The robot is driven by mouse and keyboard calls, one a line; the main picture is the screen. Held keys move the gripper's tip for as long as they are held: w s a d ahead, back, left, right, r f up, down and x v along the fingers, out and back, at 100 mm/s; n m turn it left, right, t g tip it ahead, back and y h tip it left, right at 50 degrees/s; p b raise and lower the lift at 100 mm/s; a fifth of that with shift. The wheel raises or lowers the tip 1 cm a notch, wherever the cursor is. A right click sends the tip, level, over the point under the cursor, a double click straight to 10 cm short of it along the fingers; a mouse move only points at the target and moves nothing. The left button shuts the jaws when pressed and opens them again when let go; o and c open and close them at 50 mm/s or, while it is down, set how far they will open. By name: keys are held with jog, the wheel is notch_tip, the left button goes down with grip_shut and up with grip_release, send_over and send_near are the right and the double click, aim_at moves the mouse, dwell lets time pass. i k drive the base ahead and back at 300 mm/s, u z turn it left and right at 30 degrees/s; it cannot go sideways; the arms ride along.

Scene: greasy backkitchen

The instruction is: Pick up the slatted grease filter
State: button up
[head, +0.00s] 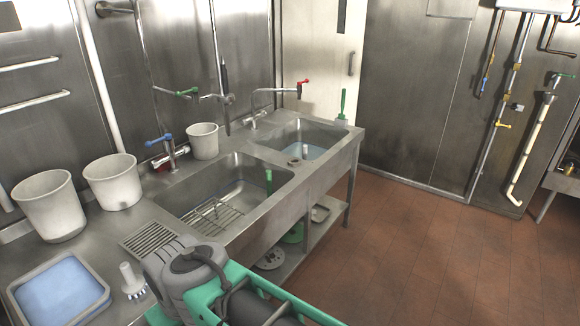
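The slatted grease filter (150,239) looks like a small grey metal panel with parallel slats. It lies flat on the steel counter, left of the near sink basin and close to the counter's front. Grey and green parts of my arm cover the area just right of and in front of it, and may hide its near corner. My gripper's fingers do not show in the head view, so I cannot see where they are relative to the filter.
A scrub brush (132,281) and a tray of blue liquid (14,294) lie left of my arm. White buckets (48,206) (113,182) (203,141) stand along the back. A wire rack (211,218) sits in the near basin. The tiled floor (425,250) at right is clear.

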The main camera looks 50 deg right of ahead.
aim_at(147, 240)
jog(key=u, duration=0.7)
jog(key=i, duration=0.75)
jog(key=z, duration=2.55)
jog(key=i, duration=0.5)
jog(key=u, duration=0.2)
jog(key=k, duration=0.5)
jog(key=u, duration=2.05)
